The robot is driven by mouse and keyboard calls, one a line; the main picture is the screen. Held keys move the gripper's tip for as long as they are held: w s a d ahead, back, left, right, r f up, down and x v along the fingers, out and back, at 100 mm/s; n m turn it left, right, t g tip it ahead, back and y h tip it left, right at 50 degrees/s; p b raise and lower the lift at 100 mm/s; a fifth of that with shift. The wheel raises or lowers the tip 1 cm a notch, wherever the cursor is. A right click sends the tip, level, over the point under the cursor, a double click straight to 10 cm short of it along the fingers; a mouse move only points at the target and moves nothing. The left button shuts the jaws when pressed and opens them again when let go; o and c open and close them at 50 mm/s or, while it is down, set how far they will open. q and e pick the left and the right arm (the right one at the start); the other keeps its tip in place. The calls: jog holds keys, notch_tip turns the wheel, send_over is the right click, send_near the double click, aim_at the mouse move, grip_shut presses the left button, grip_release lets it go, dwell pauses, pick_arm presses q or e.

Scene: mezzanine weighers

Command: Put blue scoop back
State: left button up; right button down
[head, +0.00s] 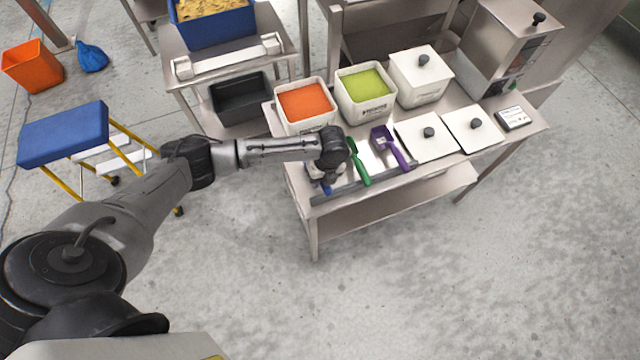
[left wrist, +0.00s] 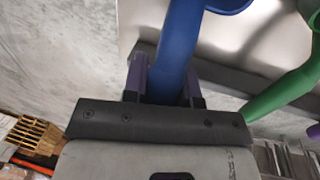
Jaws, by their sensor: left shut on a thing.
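The blue scoop (left wrist: 178,45) runs between the fingers of my left gripper (left wrist: 163,85) in the left wrist view, which is shut on its handle. In the head view my left gripper (head: 325,178) is at the front left of the steel table (head: 430,165), and only a bit of the blue scoop (head: 327,188) shows below it. Much of the scoop is hidden by the gripper there. Whether it touches the tabletop I cannot tell. My right gripper is not in view.
A green scoop (head: 360,165) and a purple scoop (head: 390,148) lie just right of my left gripper. Behind are tubs of orange (head: 305,104) and green (head: 365,86) contents. White lids (head: 428,140) and a small scale-like device (head: 513,118) lie to the right. A blue-topped step stool (head: 63,134) stands left.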

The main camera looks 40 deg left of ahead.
pick_arm(q)
jog(key=shift+f, duration=2.05)
jog(key=shift+f+b, duration=0.15)
jog(key=shift+b, duration=0.15)
jog(key=o, duration=1)
jog(key=shift+c, duration=0.2)
